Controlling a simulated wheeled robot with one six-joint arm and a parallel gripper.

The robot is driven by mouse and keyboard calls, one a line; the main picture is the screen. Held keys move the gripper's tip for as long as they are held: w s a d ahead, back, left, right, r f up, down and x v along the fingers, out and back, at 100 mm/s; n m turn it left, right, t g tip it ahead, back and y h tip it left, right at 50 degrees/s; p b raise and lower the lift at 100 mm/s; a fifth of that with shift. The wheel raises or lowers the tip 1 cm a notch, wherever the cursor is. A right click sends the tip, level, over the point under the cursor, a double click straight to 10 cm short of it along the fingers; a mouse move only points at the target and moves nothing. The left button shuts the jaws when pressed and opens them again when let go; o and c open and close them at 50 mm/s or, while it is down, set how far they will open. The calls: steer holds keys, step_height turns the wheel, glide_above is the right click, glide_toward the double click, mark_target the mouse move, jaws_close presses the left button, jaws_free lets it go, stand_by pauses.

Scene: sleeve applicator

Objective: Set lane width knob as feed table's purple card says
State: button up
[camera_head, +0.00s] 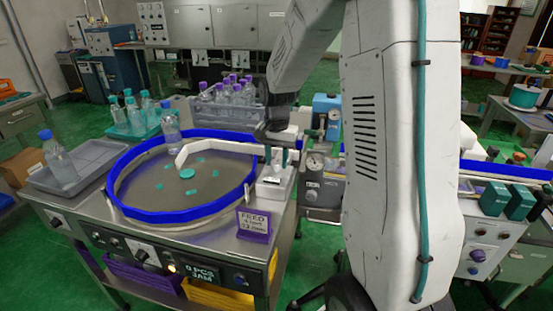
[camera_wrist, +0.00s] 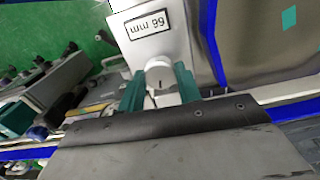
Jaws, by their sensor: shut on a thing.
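The purple feed card (camera_head: 253,222) stands at the front right edge of the feed table (camera_head: 190,228). It reads FEED, with a small, blurred mm value that looks like 73 mm. The white lane width box (camera_head: 275,186) stands behind the card. In the wrist view its label (camera_wrist: 144,24) is upside down and seems to read 66 mm. The round pale knob (camera_wrist: 159,74) with a dark pointer mark sits between the teal fingers of my gripper (camera_wrist: 160,88). My gripper (camera_head: 276,157) is shut on the knob from above; the fingers hide its sides.
A blue-rimmed round table (camera_head: 133,216) with teal caps lies left of my gripper, and a white guide arm (camera_head: 215,146) crosses it. Bottles in a crate (camera_head: 228,115) stand behind. A grey machine with a gauge (camera_head: 322,178) stands close to the right.

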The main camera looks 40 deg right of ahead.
mark_target(277, 162)
steer(key=m, duration=1.3)
steer(key=shift+m, duration=0.4)
steer(key=m, duration=1.2)
steer(key=shift+m, duration=0.3)
steer(key=o, duration=1)
steer(key=shift+r, duration=3.95)
